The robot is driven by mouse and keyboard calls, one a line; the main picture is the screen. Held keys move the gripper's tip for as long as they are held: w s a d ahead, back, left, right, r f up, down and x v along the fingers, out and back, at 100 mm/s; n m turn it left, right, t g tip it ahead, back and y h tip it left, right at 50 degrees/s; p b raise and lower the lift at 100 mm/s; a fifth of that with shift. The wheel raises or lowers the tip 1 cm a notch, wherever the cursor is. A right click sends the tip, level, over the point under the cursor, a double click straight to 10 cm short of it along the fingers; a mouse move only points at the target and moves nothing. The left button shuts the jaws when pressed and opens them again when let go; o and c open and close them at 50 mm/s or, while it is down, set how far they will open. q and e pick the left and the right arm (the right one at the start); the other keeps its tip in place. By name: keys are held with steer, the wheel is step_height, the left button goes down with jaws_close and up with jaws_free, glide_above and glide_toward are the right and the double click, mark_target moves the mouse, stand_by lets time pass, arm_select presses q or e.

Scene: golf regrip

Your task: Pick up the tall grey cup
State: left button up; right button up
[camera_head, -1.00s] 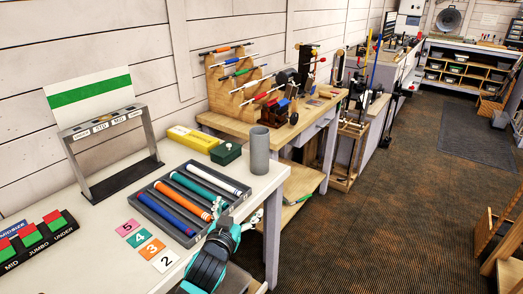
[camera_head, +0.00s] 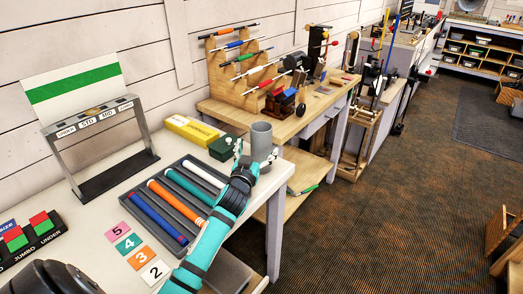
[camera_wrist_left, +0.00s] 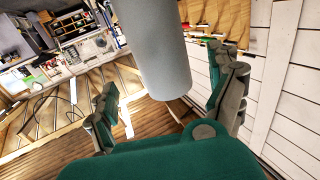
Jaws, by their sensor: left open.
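The tall grey cup (camera_head: 261,138) stands upright near the right end of the white table, beside the grip tray. My left gripper (camera_head: 255,162) reaches to the near side of the cup. Its fingers are open, one towards each side of the cup. In the left wrist view the cup (camera_wrist_left: 153,48) lies between the two spread fingers of the left gripper (camera_wrist_left: 165,95), with a gap visible on both sides. Part of the cup's lower body is hidden by the gripper in the head view. My right gripper is not in view.
A grey tray (camera_head: 151,213) of coloured grips lies left of the gripper. A dark green box (camera_head: 223,147) and a yellow box (camera_head: 191,130) stand behind. Numbered cards (camera_head: 141,257) lie in front. A wooden bench (camera_head: 227,111) with tools stands beyond the cup.

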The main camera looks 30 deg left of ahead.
mark_target(258, 143)
arm_select(q)
steer(key=shift+x, duration=0.95)
steer(key=p+x, duration=0.1)
steer(key=x, duration=0.3)
steer(key=shift+w+a+r, duration=0.1)
steer(key=shift+a+r, duration=0.1)
steer(key=shift+w, duration=0.25)
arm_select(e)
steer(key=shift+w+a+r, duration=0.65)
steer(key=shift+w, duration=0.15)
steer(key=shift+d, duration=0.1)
arm_select(q)
steer(key=c, duration=1.6)
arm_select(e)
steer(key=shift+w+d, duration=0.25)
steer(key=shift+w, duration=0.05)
